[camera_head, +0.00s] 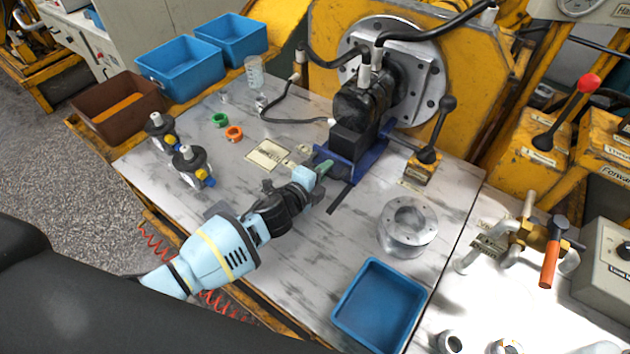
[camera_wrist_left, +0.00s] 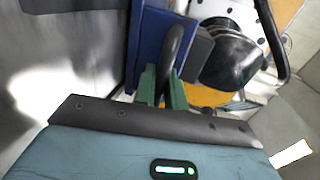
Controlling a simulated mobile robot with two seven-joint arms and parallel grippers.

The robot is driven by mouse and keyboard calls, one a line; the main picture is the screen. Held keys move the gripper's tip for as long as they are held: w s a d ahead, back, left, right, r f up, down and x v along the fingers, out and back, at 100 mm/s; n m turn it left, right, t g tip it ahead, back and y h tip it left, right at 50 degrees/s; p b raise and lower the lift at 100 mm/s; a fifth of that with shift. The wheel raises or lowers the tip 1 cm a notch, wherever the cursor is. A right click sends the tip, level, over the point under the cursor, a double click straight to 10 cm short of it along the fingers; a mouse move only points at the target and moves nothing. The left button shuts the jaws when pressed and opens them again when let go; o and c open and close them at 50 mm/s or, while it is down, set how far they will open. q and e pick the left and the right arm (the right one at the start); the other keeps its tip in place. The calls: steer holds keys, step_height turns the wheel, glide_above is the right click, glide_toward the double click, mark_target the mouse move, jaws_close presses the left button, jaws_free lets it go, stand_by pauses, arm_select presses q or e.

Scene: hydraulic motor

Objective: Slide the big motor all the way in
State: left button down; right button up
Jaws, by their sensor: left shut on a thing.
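The big black motor (camera_head: 362,105) sits on a blue sliding cradle (camera_head: 368,160) in front of a round silver flange plate (camera_head: 432,70) with bolt holes. I cannot tell if a gap is left between motor and plate. My left gripper (camera_head: 323,168) is at the cradle's near left end. In the left wrist view its green fingers (camera_wrist_left: 162,88) are shut on a dark curved handle (camera_wrist_left: 177,50) beside the blue cradle (camera_wrist_left: 150,35). The motor's dark body (camera_wrist_left: 232,62) shows just beyond. My right gripper is not in view.
A black-knobbed lever (camera_head: 436,130) stands right of the cradle. A metal ring (camera_head: 408,225) and a blue tray (camera_head: 347,309) are on the near right table. Two valve-like parts (camera_head: 190,167) stand at left. Black hoses (camera_head: 440,28) run above the motor.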

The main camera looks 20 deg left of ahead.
arm_select(q)
steer(key=shift+w+r, duration=0.15)
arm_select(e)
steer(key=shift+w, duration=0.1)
arm_select(q)
steer(key=c, duration=1.8)
jaws_free()
steer(key=shift+o, duration=1.2)
steer(key=shift+w, duration=0.1)
steer(key=shift+d, duration=0.1)
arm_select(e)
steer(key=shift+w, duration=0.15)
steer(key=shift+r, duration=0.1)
arm_select(q)
steer(key=shift+s+a, duration=0.2)
steer(key=shift+s, duration=0.3)
steer(key=p+v, duration=0.1)
steer(key=v, duration=0.5)
steer(key=shift+s+a+r, duration=0.1)
steer(key=shift+s+a, duration=0.05)
steer(key=shift+s, duration=0.2)
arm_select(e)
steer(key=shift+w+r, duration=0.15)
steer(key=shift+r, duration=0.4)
arm_select(q)
steer(key=shift+s, duration=0.1)
